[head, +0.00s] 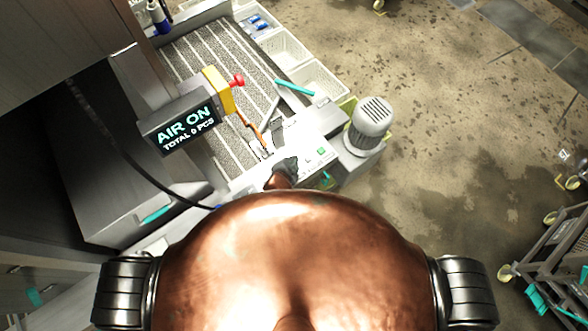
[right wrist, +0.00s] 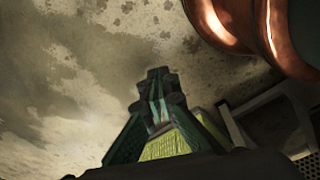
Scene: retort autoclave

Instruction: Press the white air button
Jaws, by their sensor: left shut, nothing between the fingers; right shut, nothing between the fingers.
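A pale control panel (head: 318,158) with a green button (head: 321,151) and small marks lies just beyond my copper body in the head view. I cannot pick out the white air button for sure; it may be hidden or too small. My left gripper (head: 288,165) is a dark shape over the panel's left part, left of the green button. It is shut and empty; I cannot tell whether it touches the panel. My right gripper (right wrist: 157,85) shows in the right wrist view, shut and empty above the stained floor. A display (head: 185,127) reads "AIR ON" and "TOTAL 0 PCS".
A red emergency knob (head: 238,80) sits on a yellow box (head: 217,88) beside the display. A grey motor (head: 371,118) stands right of the panel. White bins (head: 312,80) line the conveyor's far side. A cart (head: 555,262) stands at the right; the floor between is clear.

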